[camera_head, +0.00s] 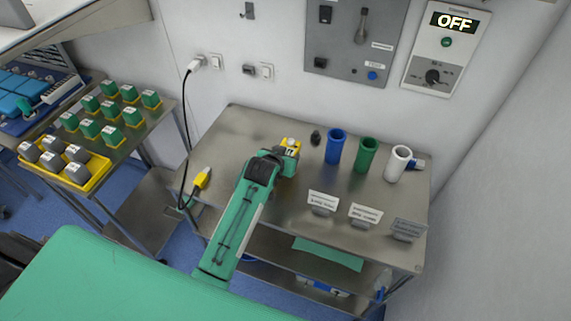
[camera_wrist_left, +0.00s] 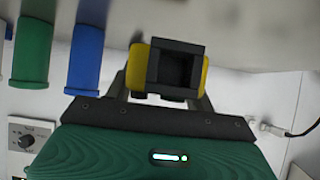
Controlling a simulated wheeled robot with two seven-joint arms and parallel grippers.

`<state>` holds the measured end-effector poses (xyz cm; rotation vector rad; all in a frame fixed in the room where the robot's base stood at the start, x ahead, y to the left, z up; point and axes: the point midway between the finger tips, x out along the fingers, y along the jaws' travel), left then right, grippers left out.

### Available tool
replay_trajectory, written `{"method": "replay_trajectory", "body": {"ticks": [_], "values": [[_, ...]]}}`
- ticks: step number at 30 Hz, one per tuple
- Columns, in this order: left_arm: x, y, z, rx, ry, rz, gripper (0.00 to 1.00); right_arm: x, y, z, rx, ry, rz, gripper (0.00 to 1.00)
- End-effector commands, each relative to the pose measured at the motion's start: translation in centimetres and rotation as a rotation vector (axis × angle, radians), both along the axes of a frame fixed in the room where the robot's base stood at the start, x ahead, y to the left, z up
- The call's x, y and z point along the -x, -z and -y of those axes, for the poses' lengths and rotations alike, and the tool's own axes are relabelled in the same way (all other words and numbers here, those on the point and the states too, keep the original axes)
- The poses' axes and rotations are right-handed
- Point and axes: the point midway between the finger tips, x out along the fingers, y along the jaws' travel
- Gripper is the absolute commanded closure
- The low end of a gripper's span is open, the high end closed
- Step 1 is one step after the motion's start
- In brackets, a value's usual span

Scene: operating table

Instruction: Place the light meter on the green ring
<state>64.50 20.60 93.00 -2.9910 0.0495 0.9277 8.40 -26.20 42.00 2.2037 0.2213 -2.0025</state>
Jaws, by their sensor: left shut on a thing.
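My left gripper (camera_head: 285,157) is over the left-middle part of the metal table (camera_head: 240,127), shut on a small yellow thing with a pale top, apparently the light meter (camera_head: 291,143). I cannot pick out a green ring in either view. My right gripper is not in view.
Blue (camera_head: 334,146), green (camera_head: 367,154) and white (camera_head: 397,163) cups stand right of the gripper, behind three small signs (camera_head: 322,202). A small dark object (camera_head: 315,136) stands beside the blue cup. A wall panel reads OFF (camera_head: 454,22).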

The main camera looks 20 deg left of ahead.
Motion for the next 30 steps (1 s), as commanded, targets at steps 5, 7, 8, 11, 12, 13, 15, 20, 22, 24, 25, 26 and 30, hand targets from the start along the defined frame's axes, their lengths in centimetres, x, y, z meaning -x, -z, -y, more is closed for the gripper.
{"method": "replay_trajectory", "body": {"ticks": [5,7,8,11,12,13,15,20,22,24,25,26,30], "values": [[0.0,1.4,0.0,0.001,-0.001,0.001,0.78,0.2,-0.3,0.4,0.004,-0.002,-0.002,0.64],[0.0,2.3,0.0,0.001,-0.001,-0.001,0.78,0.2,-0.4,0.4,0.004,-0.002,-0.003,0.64],[0.0,2.8,0.0,0.001,-0.001,-0.001,0.78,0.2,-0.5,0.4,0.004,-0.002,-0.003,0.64],[0.0,4.2,0.0,0.001,-0.001,-0.001,0.78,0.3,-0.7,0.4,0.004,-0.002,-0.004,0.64],[0.0,4.5,0.0,0.001,-0.001,0.001,0.78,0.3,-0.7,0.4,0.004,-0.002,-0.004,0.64],[0.0,4.7,0.0,0.001,-0.001,0.001,0.78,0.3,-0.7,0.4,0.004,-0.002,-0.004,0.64],[0.0,4.9,0.0,0.001,-0.001,0.002,0.78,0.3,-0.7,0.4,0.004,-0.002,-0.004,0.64],[0.0,4.9,0.0,0.001,-0.001,0.002,0.78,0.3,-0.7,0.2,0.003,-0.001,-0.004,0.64],[0.0,5.0,0.0,0.001,-0.001,0.002,0.78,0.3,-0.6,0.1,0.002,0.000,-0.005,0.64],[0.0,5.2,0.0,0.000,0.000,0.002,0.78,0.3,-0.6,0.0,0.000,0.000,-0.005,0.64],[0.0,5.3,0.0,0.000,0.000,0.001,0.44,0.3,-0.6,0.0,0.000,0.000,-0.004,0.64],[0.0,5.2,0.0,0.000,0.000,0.001,0.38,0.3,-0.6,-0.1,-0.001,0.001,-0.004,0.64],[0.0,5.2,0.0,0.000,0.000,0.001,0.24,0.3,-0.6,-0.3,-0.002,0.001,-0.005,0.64]]}}
